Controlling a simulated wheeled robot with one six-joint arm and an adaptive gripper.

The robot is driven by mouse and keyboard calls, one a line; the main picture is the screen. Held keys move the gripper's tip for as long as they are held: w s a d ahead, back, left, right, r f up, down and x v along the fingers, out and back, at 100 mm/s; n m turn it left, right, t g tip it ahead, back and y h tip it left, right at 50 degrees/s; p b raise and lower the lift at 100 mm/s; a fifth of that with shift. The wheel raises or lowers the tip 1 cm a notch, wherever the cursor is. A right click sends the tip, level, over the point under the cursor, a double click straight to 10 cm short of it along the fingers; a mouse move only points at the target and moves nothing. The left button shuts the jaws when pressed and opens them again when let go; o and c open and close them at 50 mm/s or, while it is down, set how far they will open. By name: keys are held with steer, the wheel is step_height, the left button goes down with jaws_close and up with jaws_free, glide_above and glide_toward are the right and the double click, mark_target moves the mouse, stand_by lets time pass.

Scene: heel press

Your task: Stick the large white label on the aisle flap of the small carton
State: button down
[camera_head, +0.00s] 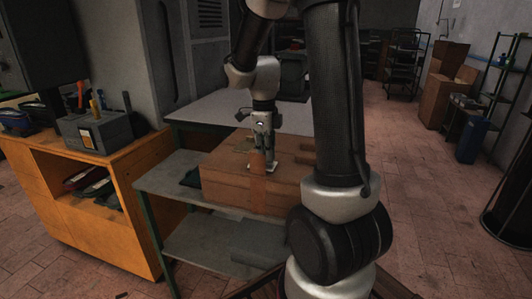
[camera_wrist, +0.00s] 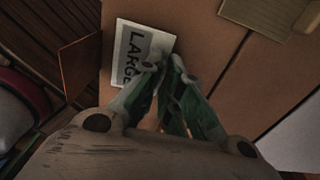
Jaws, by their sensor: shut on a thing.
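A brown carton (camera_head: 228,185) stands on the grey bench, with tape down its near face. My gripper (camera_head: 264,160) points down over the near part of its top. In the wrist view my gripper (camera_wrist: 167,66) has its green-sided fingertips together at the right edge of the white label (camera_wrist: 128,68), shut on it. The label reads "LARGE" and lies flat over the brown carton surface (camera_wrist: 205,40). I cannot tell whether it touches the board or sits just above it. A little white also shows under my fingertips in the head view.
The grey bench (camera_head: 165,178) has a lower shelf (camera_head: 205,243). An orange cabinet (camera_head: 100,230) with a grey tool box (camera_head: 95,130) stands at left. In the wrist view a tan piece (camera_wrist: 262,12) lies at the top and a brown panel (camera_wrist: 80,66) sits left of the label.

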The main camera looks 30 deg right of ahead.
steer(key=shift+f, duration=0.25)
stand_by(0.7)
steer(key=c, duration=1.5)
jaws_free()
steer(key=o, duration=0.4)
steer(key=shift+o, duration=0.2)
steer(key=shift+r, duration=3.5)
